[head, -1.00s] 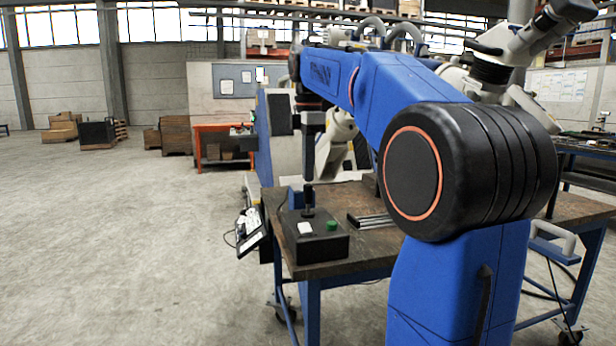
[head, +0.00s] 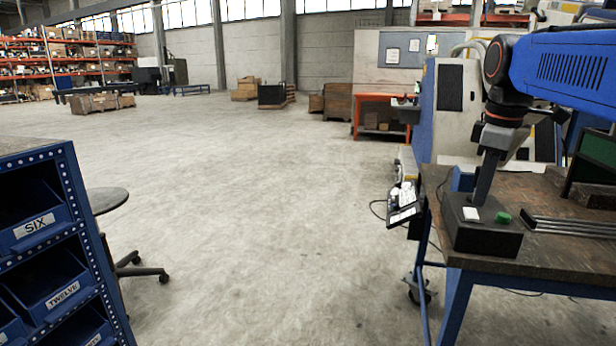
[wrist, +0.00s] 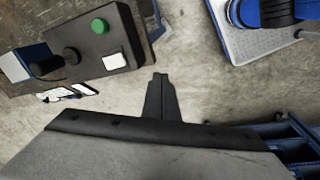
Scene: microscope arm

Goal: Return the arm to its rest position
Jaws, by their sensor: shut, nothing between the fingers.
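My blue arm enters at the right of the head view, its wrist pointing down. My gripper (head: 479,200) is shut and empty, and its tip overlaps the black box in that view. In the wrist view my gripper (wrist: 158,78) shows as a narrow dark shape over bare floor, to the side of the box. The black box (head: 484,238) has a green button and a white label and sits on the workbench's near left corner. It also shows in the wrist view (wrist: 113,40), with a dark knob and no contact with the gripper visible.
The workbench (head: 575,258) carries metal rails (head: 570,227) right of the box. A tablet (head: 405,206) hangs at its left edge. A blue bin rack (head: 72,170) and a stool (head: 106,199) stand at left. The floor between is clear.

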